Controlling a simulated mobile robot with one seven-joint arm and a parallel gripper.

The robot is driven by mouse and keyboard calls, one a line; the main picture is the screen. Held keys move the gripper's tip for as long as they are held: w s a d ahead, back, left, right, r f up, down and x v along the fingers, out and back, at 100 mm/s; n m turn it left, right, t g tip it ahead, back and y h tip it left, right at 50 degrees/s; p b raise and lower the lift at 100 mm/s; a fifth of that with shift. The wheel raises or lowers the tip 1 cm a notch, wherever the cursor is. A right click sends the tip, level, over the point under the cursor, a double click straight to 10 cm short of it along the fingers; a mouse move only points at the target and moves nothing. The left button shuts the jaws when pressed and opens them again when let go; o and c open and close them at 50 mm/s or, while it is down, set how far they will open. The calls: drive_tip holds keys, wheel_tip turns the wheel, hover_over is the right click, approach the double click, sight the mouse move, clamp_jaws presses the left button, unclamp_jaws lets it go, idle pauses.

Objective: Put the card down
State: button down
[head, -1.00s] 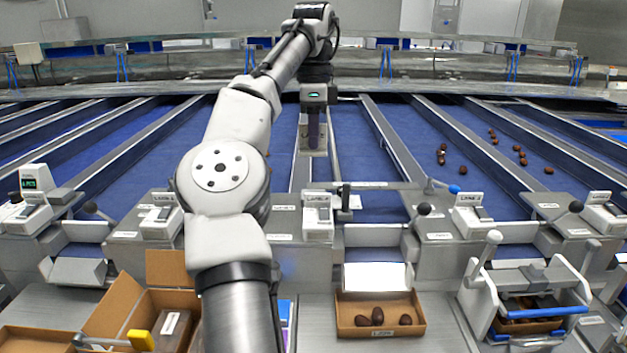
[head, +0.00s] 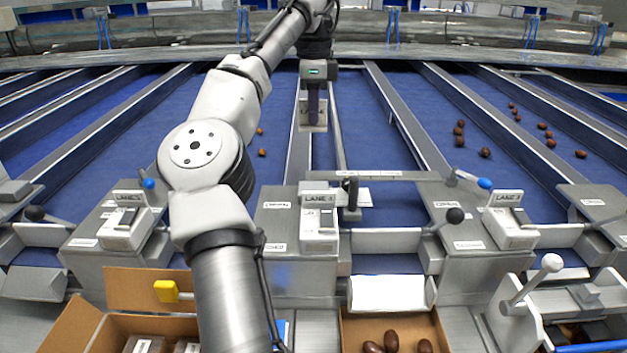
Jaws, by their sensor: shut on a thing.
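My gripper (head: 313,122) is shut on a small pale grey card (head: 303,115), which hangs upright above the blue lanes, behind the lane 4 console. A dark finger covers the middle of the card, so any print on it cannot be read. The card appears clear of the surfaces around it, though its exact height is hard to tell.
The lane 4 console (head: 318,222) stands in front of the gripper, with a metal post (head: 352,200) beside it. A carton with dates (head: 440,330) is below, behind it a blank white panel (head: 388,293). Dates (head: 485,152) lie on right-hand lanes.

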wheel_tip(320, 180, down, 10)
drive_tip(key=shift+f+b, duration=0.1)
drive_tip(key=shift+b, duration=0.3)
drive_tip(key=shift+f+p, duration=0.35)
drive_tip(key=shift+f, duration=2)
drive_tip(key=c, duration=1.6)
unclamp_jaws()
drive_tip(key=shift+f, duration=0.1)
drive_tip(key=shift+o, duration=0.2)
wheel_tip(320, 180, up, 12)
drive_tip(key=shift+w+r, duration=0.1)
